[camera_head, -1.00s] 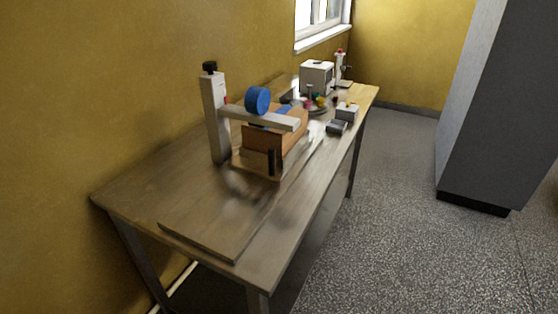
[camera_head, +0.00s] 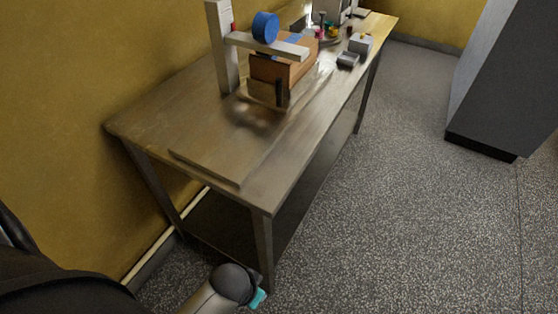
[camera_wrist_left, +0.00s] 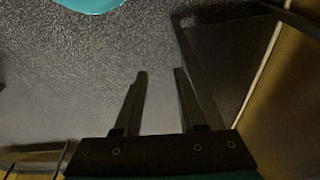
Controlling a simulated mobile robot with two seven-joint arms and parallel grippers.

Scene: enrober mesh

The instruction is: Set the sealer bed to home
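The sealer stands on the left side of the table in the head view: a pale upright post (camera_head: 222,50), a horizontal arm (camera_head: 285,46) and a blue tape roll (camera_head: 265,27). Under the arm, a brown box (camera_head: 270,70) sits on or behind a pale block-like bed (camera_head: 261,92) with a dark upright piece (camera_head: 281,93) at its front. The bed's exact position is hard to tell. My left gripper (camera_wrist_left: 160,75) is open and empty in the left wrist view, over the floor, apart from the sealer. My right gripper is not in view.
The metal table (camera_head: 180,105) runs along the yellow wall, with a flat plate (camera_head: 210,167) at its near end. Small grey items (camera_head: 348,59) lie farther back. A tall grey cabinet (camera_head: 505,90) stands at the right; the floor (camera_head: 400,200) between is clear.

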